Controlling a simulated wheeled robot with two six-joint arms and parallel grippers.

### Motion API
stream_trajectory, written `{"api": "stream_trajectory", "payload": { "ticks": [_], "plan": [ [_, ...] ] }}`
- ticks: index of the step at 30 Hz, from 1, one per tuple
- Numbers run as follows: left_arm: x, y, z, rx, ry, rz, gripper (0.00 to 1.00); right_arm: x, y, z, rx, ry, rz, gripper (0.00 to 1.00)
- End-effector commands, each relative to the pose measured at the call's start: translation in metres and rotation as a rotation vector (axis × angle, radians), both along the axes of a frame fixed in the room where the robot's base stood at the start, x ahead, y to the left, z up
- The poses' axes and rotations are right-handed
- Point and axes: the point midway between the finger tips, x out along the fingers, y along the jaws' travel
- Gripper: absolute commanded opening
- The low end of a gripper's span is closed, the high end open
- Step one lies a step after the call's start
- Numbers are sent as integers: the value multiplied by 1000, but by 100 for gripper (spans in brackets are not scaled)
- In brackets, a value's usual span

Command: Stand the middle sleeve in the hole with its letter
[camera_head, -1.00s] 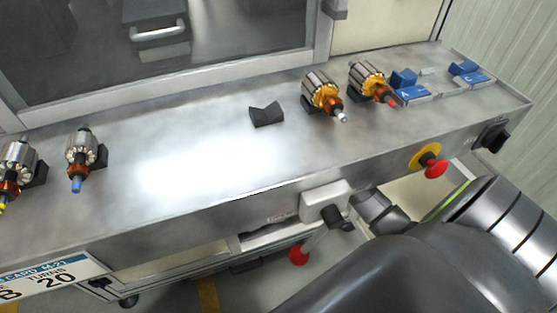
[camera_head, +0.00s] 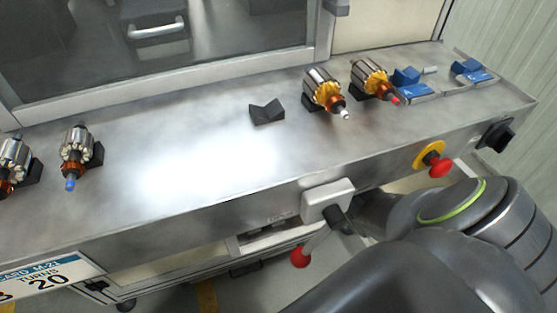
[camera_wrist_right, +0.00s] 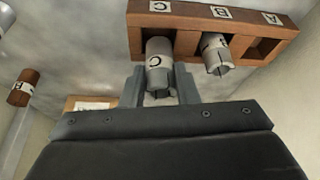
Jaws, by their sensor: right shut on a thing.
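A wooden rack (camera_wrist_right: 205,20) with holes marked C, B and A crosses the top of the right wrist view. My right gripper (camera_wrist_right: 160,88) is shut on a grey sleeve (camera_wrist_right: 158,70) marked C, with a finger on each side. That sleeve lines up with the rack's C hole; I cannot tell how deep it sits. A second grey sleeve (camera_wrist_right: 216,55) stands at the B hole, its own letter unclear. The A hole (camera_wrist_right: 262,50) looks empty. My left gripper is in neither view.
Several wound armatures (camera_head: 322,92) rest on dark cradles on the metal bench (camera_head: 190,150). One black cradle (camera_head: 266,112) is empty. Blue lettered blocks (camera_head: 470,72) sit at the far right. A brown-ended rod (camera_wrist_right: 22,88) stands left in the wrist view.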

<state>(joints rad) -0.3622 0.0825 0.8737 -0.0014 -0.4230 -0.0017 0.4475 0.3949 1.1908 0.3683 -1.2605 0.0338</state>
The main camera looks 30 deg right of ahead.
Motion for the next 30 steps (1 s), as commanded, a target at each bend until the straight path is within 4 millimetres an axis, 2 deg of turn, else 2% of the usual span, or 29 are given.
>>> {"api": "stream_trajectory", "payload": {
  "ticks": [1, 3, 10, 17, 18, 22, 30],
  "plan": [
    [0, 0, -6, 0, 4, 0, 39, -4, 0, -18, 2, 7, -1, 4],
    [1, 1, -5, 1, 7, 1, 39, -4, 0, -24, 2, 4, -1, 4],
    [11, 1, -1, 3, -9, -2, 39, -4, 0, -27, 0, 0, 0, 4],
    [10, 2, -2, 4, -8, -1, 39, -4, 0, -31, 0, 1, -1, 4],
    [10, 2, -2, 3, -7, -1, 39, -4, 0, -30, 0, 0, -1, 33],
    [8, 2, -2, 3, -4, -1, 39, -4, 0, -30, 0, 0, -1, 49],
    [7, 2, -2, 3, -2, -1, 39, -4, 0, -29, 0, 0, -1, 49]
  ]
}}
